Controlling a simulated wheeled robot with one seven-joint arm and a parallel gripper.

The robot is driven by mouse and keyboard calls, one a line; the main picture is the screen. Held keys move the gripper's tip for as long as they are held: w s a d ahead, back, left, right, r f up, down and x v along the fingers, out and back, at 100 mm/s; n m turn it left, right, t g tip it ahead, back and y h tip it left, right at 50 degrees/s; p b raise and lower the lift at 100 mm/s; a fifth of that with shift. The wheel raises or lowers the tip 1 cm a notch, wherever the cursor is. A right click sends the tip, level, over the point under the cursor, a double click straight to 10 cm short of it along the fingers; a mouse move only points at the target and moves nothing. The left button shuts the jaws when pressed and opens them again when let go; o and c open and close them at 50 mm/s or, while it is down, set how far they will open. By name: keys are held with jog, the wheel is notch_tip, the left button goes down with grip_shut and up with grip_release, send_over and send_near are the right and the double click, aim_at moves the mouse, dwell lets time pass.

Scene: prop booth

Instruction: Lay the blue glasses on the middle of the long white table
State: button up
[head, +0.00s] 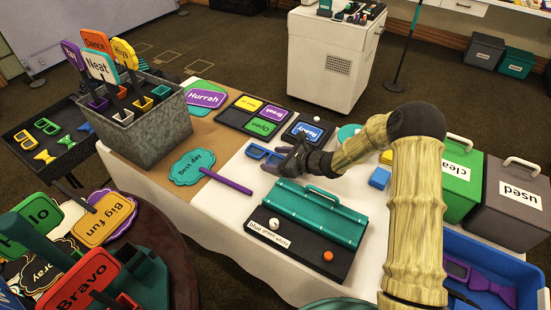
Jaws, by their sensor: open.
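The blue glasses (257,152) are at the middle of the long white table (228,202), just right of its brown runner. They appear to lie on the cloth, but I cannot tell whether they touch it all along. My gripper (280,161) is open at the right end of the glasses, low over the table. The dark fingers and a small purple piece beside them partly hide that end. I cannot tell whether the fingers touch the glasses.
A teal-lidded case (316,214) stands in front of my gripper. Behind are a dark sign tray (233,123) and a "Ready" card (304,133). A "Best day" sign (192,166) lies left. Green (459,185) and grey (508,202) bins stand right.

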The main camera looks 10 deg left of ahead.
jog(key=shift+r, duration=0.25)
jog(key=v, duration=1.2)
jog(key=shift+f, duration=0.15)
